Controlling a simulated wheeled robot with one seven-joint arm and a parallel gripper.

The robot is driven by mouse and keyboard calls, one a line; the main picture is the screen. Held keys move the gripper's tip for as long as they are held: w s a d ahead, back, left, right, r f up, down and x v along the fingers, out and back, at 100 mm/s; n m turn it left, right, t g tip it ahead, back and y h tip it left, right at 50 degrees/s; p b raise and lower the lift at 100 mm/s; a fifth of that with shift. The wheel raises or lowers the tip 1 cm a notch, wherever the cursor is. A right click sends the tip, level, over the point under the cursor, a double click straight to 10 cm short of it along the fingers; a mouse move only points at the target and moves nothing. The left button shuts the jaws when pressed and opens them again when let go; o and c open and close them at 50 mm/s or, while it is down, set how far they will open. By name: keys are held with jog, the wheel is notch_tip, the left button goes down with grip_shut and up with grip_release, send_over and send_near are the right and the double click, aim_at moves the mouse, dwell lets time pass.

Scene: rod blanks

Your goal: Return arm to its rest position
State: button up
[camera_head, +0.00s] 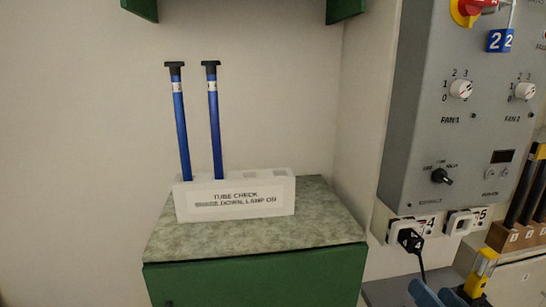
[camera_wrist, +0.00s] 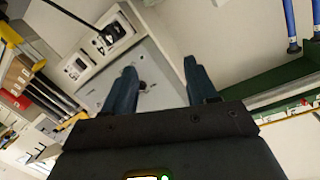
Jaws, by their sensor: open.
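My gripper (camera_head: 437,296) shows at the bottom right edge in the head view, low in front of the grey panel and right of the green cabinet. In the wrist view its two blue-grey fingers (camera_wrist: 161,88) stand apart with nothing between them. Two blue rods with black caps (camera_head: 181,125) (camera_head: 215,125) stand upright, slightly tilted, in a white block (camera_head: 235,212) labelled "TUBE CHECK". The gripper is well away from them. Parts of blue rods (camera_wrist: 291,22) also show at the top right in the wrist view.
The block stands on a green cabinet with a speckled top (camera_head: 320,222). A grey control panel (camera_head: 425,130) with knobs is at the right. A black plug (camera_head: 411,240) with a hanging cable sits in a socket below it. Dark rods stand in a wooden holder (camera_head: 507,238) at the far right.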

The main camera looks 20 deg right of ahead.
jog(key=s+a+f+n+y, duration=0.2)
jog(key=s+a+n, duration=0.2)
jog(key=s+a, duration=0.3)
jog(key=s+a+f+n+g+y, duration=0.1)
jog(key=s+a+f+n+y, duration=0.1)
jog(key=s+a, duration=0.6)
jog(key=shift+s+a+f+n+y, duration=0.25)
jog(key=shift+s+n+y, duration=0.65)
jog(key=shift+s, duration=2.95)
jog(key=shift+n+h, duration=0.3)
